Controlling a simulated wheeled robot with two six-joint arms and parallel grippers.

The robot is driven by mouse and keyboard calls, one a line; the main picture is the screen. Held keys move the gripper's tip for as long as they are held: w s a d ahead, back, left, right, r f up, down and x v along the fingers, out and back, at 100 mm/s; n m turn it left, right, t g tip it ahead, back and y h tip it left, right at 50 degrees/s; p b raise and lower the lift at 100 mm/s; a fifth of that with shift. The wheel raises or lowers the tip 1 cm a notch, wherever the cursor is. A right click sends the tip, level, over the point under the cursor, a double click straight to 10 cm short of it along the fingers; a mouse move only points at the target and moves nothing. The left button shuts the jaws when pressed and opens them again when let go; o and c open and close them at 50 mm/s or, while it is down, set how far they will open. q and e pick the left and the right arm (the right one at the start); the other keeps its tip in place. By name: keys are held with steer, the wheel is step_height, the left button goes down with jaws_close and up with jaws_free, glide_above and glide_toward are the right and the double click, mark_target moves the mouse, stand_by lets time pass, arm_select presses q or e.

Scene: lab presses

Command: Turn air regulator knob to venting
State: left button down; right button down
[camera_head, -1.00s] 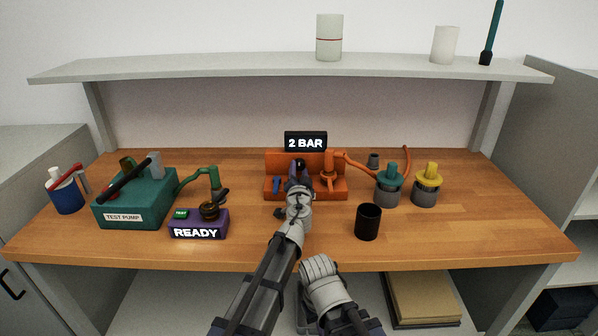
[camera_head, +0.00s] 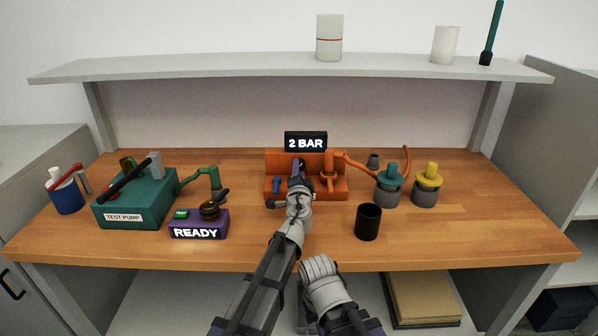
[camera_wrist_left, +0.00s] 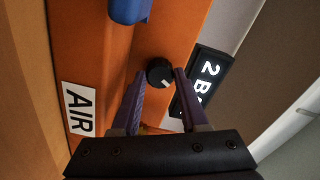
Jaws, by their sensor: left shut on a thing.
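The air regulator is an orange unit (camera_head: 335,190) at the back middle of the bench, with a black sign (camera_head: 305,142) reading "2 BAR". Its black knob (camera_wrist_left: 160,72) with a white mark shows between my left gripper's purple fingers in the left wrist view. My left gripper (camera_head: 299,168) reaches the front of the unit in the head view and is shut on the knob, hiding most of it there. The wrist view also shows the "AIR" label (camera_wrist_left: 78,108) and the sign (camera_wrist_left: 203,82). My right gripper is not in view.
A blue lever (camera_head: 276,184) sits left of the knob. A teal test pump (camera_head: 135,200) and a purple box (camera_head: 198,226) reading "READY" stand left. A black cup (camera_head: 368,222) and two grey pots with teal (camera_head: 388,187) and yellow (camera_head: 426,186) tops stand right.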

arm_select(q)
steer(key=m, duration=0.6)
steer(key=shift+m, duration=0.3)
steer(key=m, duration=0.5)
steer(key=shift+m, duration=0.4)
steer(key=shift+c, duration=2.1)
jaws_free()
steer(key=s, duration=0.8)
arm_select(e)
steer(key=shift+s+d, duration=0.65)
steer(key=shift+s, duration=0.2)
arm_select(q)
steer(key=shift+w, duration=0.1)
